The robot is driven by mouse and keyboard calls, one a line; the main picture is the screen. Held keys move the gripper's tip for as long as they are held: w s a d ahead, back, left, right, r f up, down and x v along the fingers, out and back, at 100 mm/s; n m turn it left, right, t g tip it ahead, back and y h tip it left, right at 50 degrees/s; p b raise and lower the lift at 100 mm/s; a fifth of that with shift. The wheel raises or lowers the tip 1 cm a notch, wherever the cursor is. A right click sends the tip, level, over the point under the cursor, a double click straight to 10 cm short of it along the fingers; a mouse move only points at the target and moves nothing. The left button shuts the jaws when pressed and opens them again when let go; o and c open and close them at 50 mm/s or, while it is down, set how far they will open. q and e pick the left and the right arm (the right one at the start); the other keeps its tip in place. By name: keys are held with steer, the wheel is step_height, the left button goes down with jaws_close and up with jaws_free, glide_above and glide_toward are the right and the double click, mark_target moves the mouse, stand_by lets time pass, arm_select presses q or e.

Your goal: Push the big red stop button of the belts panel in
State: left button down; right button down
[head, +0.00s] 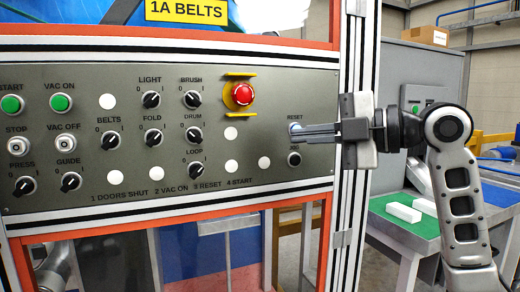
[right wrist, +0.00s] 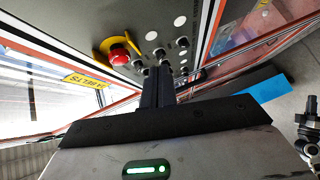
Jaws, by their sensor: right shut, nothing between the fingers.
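The big red stop button (head: 242,93) sits on a yellow base between two yellow guard bars, at the upper right of the grey belts panel (head: 200,75). It also shows in the right wrist view (right wrist: 119,56), to the left of my fingers. My right gripper (head: 297,133) is shut and empty, its fingers pointing left over the panel's right part. Its tips are at the RESET button, below and right of the red button and apart from it. I cannot tell whether the tips touch the panel. My left gripper is not in view.
Several black knobs (head: 151,99) and green and white push buttons (head: 61,103) fill the panel. A metal post (head: 352,200) stands at its right edge behind my right wrist. A green-topped table (head: 405,228) with white blocks stands at right. The yellow 1A BELTS sign (head: 187,10) is above.

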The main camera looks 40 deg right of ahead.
mark_target(238, 95)
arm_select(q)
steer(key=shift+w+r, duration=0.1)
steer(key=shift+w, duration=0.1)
arm_select(e)
steer(key=s+r+n+y, duration=0.2)
steer(key=s+r+n, duration=0.1)
steer(key=r, duration=0.3)
steer(key=shift+s+d+r+t, duration=0.25)
steer(key=shift+s+t, duration=0.15)
steer(key=shift+s, duration=0.4)
steer(key=shift+w+a, duration=0.1)
